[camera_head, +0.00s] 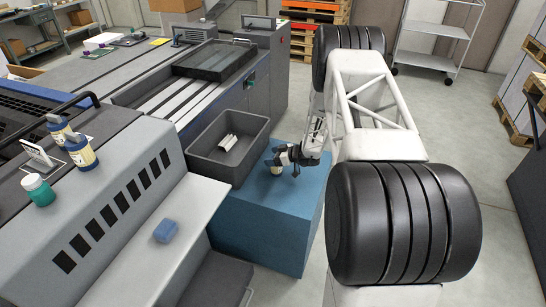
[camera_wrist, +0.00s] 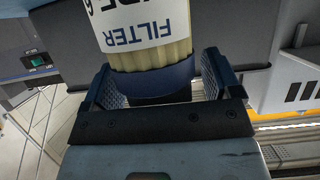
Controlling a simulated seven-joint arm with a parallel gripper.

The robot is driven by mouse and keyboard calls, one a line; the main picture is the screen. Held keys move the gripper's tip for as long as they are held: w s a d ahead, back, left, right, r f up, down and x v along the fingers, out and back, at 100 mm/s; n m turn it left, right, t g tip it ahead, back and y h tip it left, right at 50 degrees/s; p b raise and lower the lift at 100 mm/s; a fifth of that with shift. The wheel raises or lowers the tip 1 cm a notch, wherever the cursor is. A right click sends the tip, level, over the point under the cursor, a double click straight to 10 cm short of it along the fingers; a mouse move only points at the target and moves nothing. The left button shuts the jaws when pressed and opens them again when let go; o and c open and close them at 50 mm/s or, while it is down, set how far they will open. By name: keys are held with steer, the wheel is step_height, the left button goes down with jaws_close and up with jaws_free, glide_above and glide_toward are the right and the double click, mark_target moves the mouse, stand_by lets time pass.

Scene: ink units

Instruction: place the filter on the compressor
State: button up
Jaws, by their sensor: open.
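The filter (camera_wrist: 145,50) has a cream body, a dark blue band and a white label reading FILTER, upside down in the wrist view. It is between the two jaws of my gripper (camera_wrist: 157,82), which are open with a gap at the right side. In the head view the filter (camera_head: 276,170) is small, at the top of a blue box-shaped unit (camera_head: 265,225) that may be the compressor. My gripper (camera_head: 285,157) is beside it and partly hides it. The filter appears upright; I cannot tell its exact contact with the top.
A dark grey bin (camera_head: 205,160) with light pieces inside stands left of the blue unit. The blue unit's front top is clear.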

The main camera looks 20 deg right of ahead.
steer(key=shift+r, duration=0.15)
steer(key=shift+s+d+r, duration=0.2)
steer(key=shift+s+d, duration=0.05)
steer(key=shift+d, duration=0.05)
steer(key=v, duration=1.1)
steer(key=shift+r, duration=0.1)
stand_by(0.3)
steer(key=s+a+r+m+g+h, duration=0.1)
steer(key=s+a+r+g, duration=0.3)
steer(key=a+r, duration=0.45)
steer(key=s+a+r+m+g, duration=0.1)
steer(key=s+a+r, duration=0.55)
steer(key=r, duration=0.35)
steer(key=s+a+r+m+g+h, duration=0.1)
steer(key=s+a+r+g, duration=0.3)
steer(key=a+r, duration=0.5)
steer(key=s+a+r+m+h, duration=0.1)
steer(key=s+r+m+h, duration=0.1)
steer(key=s, duration=0.8)
steer(key=s+a+r+m+t+h, duration=0.1)
steer(key=s+r, duration=0.4)
steer(key=s, duration=0.5)
steer(key=s+a+r+m+t+h, duration=0.1)
steer(key=s+a+r+m+h, duration=0.2)
steer(key=s, duration=0.8)
steer(key=shift+a+r+h, duration=0.25)
steer(key=shift+r+h, duration=0.4)
steer(key=shift+h, duration=0.25)
